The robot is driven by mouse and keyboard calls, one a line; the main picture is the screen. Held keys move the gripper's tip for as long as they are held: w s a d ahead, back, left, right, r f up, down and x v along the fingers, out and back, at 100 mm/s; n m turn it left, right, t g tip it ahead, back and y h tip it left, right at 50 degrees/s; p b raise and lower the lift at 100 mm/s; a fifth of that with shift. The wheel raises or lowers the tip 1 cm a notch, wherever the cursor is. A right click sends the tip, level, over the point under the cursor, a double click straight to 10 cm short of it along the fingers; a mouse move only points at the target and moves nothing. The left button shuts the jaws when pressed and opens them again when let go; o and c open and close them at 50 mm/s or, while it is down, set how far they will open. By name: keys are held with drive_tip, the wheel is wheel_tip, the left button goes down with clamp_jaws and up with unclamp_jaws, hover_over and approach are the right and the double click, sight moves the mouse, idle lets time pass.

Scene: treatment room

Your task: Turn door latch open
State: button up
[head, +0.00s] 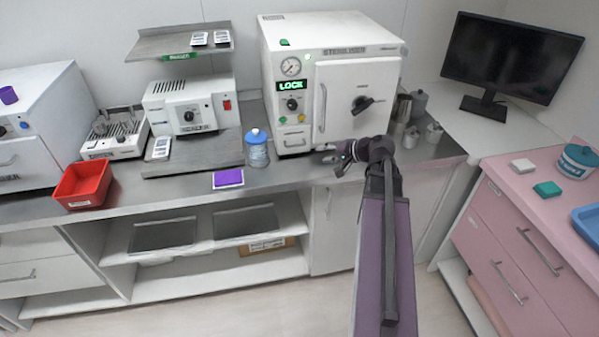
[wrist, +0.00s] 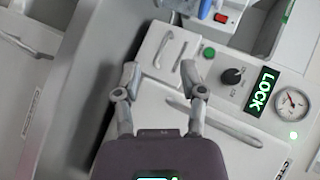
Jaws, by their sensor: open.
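The white steriliser (head: 332,80) stands on the counter with its door (head: 338,85) shut. The black door latch (head: 362,105) is a rotary knob on the right half of the door, its lever slanting up to the right; I cannot find it in the wrist view. A green display (head: 291,86) reads LOCK, also in the wrist view (wrist: 260,92). My gripper (head: 326,154) is open and empty, low in front of the steriliser, below and left of the latch. In the wrist view its fingers (wrist: 159,75) are spread before the steriliser's lower front.
A vertical door handle (head: 322,108) stands left of the latch. A blue-capped jar (head: 257,148) is left of my gripper. Metal canisters (head: 411,137) stand close on the steriliser's right. The counter edge (head: 220,196) runs below.

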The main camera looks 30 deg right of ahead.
drive_tip(key=a+f+n+g, duration=0.2)
drive_tip(key=a+f+g, duration=0.1)
drive_tip(key=a, duration=0.6)
drive_tip(key=shift+s+a+f+n+g+p, duration=0.15)
drive_tip(key=shift+s+f+n+g+p, duration=0.05)
drive_tip(key=shift+s+n+g+p, duration=0.2)
drive_tip(key=shift+a, duration=0.15)
drive_tip(key=s+a+f+n+g+h, duration=0.2)
drive_tip(key=s+a+n+g+h, duration=0.1)
drive_tip(key=a, duration=0.4)
drive_tip(key=s+a+f+n+g+h, duration=0.3)
drive_tip(key=s+a, duration=0.2)
drive_tip(key=a, duration=0.3)
drive_tip(key=shift+s+f+n+g+h, duration=0.3)
drive_tip(key=shift+s+f+h, duration=0.05)
drive_tip(key=shift+h, duration=0.05)
